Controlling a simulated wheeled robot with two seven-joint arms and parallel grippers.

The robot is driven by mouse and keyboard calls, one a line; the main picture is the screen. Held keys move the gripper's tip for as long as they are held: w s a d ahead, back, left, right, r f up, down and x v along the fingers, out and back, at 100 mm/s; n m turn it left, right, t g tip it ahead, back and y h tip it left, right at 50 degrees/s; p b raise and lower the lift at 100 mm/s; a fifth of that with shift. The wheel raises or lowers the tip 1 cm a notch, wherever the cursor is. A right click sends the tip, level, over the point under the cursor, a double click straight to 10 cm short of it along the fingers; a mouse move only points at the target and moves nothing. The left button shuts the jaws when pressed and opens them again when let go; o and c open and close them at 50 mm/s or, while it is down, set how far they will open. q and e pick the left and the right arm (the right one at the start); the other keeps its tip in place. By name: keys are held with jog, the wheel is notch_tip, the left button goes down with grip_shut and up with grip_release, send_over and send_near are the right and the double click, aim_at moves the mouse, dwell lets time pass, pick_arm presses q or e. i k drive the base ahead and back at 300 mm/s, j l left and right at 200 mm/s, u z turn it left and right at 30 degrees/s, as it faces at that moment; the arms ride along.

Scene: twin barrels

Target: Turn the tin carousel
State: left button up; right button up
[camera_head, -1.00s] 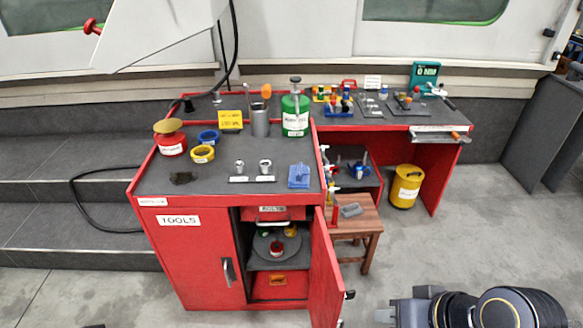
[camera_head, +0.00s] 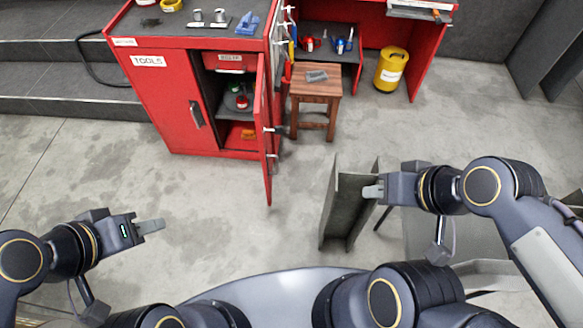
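The tin carousel (camera_head: 230,106) is a dark round plate on a shelf inside the red cabinet, behind its open right door (camera_head: 264,130). A red tin (camera_head: 241,103) stands near its front and a small green thing (camera_head: 236,88) is behind it. The rest of the plate is partly hidden by the cabinet frame and door. My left gripper (camera_head: 150,226) is over the floor at the lower left, well short of the cabinet. My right gripper (camera_head: 373,191) is at the right, far from the carousel. Whether either gripper is open is unclear; neither visibly holds anything.
The open door juts towards me. A wooden stool (camera_head: 316,88) with a grey piece (camera_head: 317,75) stands right of it, and a yellow bin (camera_head: 391,70) further right. A grey channel-shaped stand (camera_head: 345,210) is close beside my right gripper. The floor before the cabinet is clear.

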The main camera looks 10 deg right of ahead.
aim_at(247, 89)
jog(key=k+l+u, duration=0.25)
jog(key=k+l, duration=0.55)
jog(key=k+l+u, duration=0.2)
jog(key=k+l, duration=0.45)
jog(key=k, duration=0.15)
jog(key=i+j+z, duration=0.25)
jog(key=i+j, duration=0.55)
jog(key=i, duration=0.4)
jog(key=i+j+z, duration=0.25)
jog(key=i+j, duration=0.75)
jog(key=i, duration=0.1)
